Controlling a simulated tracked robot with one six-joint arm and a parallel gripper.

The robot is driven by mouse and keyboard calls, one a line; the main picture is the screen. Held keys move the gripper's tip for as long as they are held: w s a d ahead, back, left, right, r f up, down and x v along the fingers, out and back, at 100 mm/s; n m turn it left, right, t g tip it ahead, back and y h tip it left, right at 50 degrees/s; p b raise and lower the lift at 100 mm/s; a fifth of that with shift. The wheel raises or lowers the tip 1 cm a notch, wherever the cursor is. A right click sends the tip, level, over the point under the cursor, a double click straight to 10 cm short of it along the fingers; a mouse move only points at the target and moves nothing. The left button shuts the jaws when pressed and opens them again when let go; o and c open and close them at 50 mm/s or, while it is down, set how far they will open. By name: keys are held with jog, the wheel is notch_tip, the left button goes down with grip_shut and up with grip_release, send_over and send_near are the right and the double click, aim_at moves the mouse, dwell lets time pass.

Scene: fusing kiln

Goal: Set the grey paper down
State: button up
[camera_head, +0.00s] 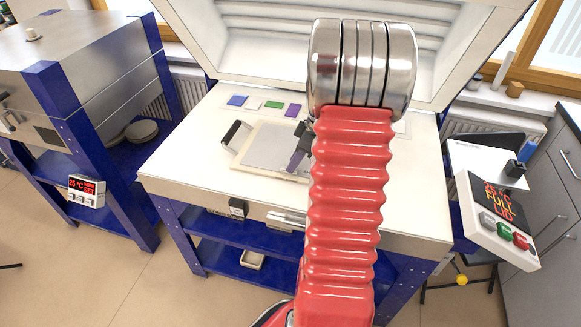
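The grey paper (271,146) shows as a flat grey sheet above a cream board (247,165) on the open kiln's bed. Its right part is hidden behind my red arm. My gripper (297,161) is at the sheet's right edge, with one dark finger showing and the rest hidden by my arm. I cannot tell whether the fingers grip the sheet, or whether the sheet rests fully on the board.
The kiln's lid (255,55) stands open behind. A black handle (232,134) stands left of the board. A control box (497,220) is at right. The bed's front left is clear.

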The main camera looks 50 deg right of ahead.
jog(key=v, duration=0.9)
jog(key=shift+r, duration=0.3)
jog(key=shift+s+d, duration=0.1)
jog(key=w+a+r+m+h, duration=0.1)
jog(key=a+r, duration=0.3)
jog(key=a, duration=0.7)
jog(key=w+a+r+m, duration=0.1)
jog(key=a+r, duration=0.3)
jog(key=a, duration=0.7)
jog(key=s+a+m, duration=0.1)
jog(key=s+a, duration=0.4)
jog(key=a, duration=0.3)
jog(key=s+a+r+m+t+h, duration=0.1)
jog(key=s+a+m, duration=0.1)
jog(key=s+a, duration=0.3)
jog(key=a, duration=0.4)
jog(key=shift+s+a+r+t, duration=0.15)
jog(key=shift+s+r+t, duration=0.15)
jog(key=shift+s, duration=0.05)
